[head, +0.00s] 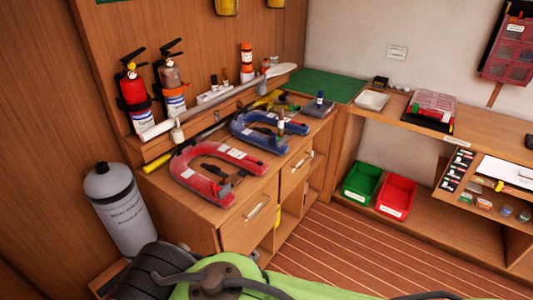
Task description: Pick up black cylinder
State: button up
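I cannot single out a black cylinder with certainty. A small dark item (380,82) sits on the right-hand shelf against the wall, too small to tell its shape. Another dark item (529,141) is cut off at the right edge of the head view. My gripper is not in view.
A wooden cabinet (225,232) holds a red horseshoe-shaped item (192,188) and a blue one (240,130). Two extinguishers (134,97) (174,88) stand behind. Green (361,184) and red (396,197) bins are under the shelf. Striped floor (340,245) is partly clear.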

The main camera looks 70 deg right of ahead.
aim_at(214, 78)
jog(key=k+l+z, duration=0.1)
jog(key=z, duration=2)
jog(key=i+l+u, duration=0.3)
jog(key=l+u, duration=0.2)
jog(key=l, duration=0.7)
jog(key=l+u, duration=0.5)
jog(key=l, duration=0.75)
jog(key=k+l+u, duration=0.1)
jog(key=l+u, duration=0.4)
jog(key=l, duration=0.8)
